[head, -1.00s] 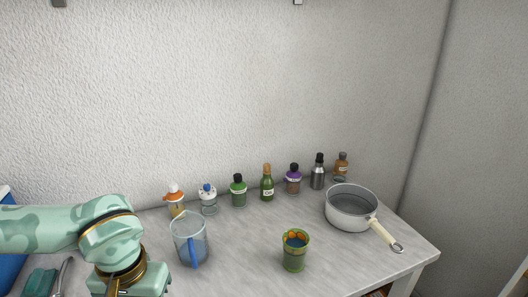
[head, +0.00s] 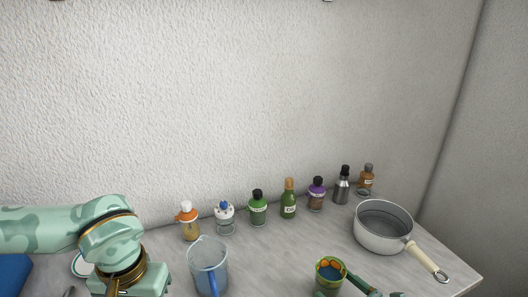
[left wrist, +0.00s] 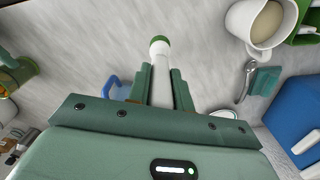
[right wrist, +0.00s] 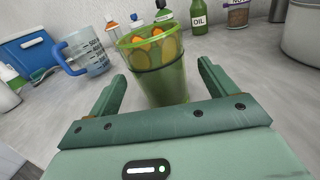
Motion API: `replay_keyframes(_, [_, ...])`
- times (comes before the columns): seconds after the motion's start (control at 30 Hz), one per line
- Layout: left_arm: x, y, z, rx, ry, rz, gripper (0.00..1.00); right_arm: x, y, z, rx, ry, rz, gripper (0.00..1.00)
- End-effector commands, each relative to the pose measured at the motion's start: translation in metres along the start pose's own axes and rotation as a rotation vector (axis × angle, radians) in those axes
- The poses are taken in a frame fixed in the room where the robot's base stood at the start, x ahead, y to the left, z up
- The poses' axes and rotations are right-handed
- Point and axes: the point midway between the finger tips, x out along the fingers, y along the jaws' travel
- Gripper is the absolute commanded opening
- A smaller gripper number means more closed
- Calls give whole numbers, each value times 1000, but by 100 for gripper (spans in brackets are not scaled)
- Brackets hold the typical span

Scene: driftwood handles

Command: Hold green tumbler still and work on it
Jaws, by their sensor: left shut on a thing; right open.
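The green tumbler (head: 329,277), see-through with an orange pattern near its rim, stands upright on the counter at the bottom of the head view. In the right wrist view the tumbler (right wrist: 165,84) stands between the spread fingers of my right gripper (right wrist: 162,75), which is open with a gap at each side. In the head view my right gripper (head: 374,288) comes in from the lower right beside the tumbler. My left gripper (left wrist: 160,78) is shut on a white rod with a green end (left wrist: 160,50). The rod's lower part is hidden, and these fingertips are out of the head view.
A clear measuring jug (head: 208,262) with a blue handle stands left of the tumbler. A saucepan (head: 383,232) stands to its right. Several bottles, including a green oil bottle (head: 289,203), line the wall. A white mug (left wrist: 258,28) and a blue box (left wrist: 296,115) show in the left wrist view.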

Motion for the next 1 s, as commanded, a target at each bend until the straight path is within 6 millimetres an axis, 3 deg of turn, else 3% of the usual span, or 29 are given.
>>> replay_keyframes(0.3, [5, 0, 0, 0, -2, 0, 0, 43, 0, -1, 2, 1, 0, 84])
replay_keyframes(0.73, [6, 0, 0, 0, -2, 0, 0, 51, 0, 0, 2, 1, 0, 84])
replay_keyframes(0.77, [6, 0, 0, 0, -2, 0, 0, 51, 0, 0, 2, 1, 0, 79])
replay_keyframes(0.9, [6, 0, 0, 0, -2, 0, 0, 51, 0, -1, 2, 1, 0, 40])
replay_keyframes(0.97, [6, 0, 0, 0, -2, 0, 0, 51, 0, -1, 2, 1, 0, 39])
replay_keyframes(1.0, [6, 0, 0, 0, -2, 0, 0, 51, 0, -1, 2, 1, 0, 53])
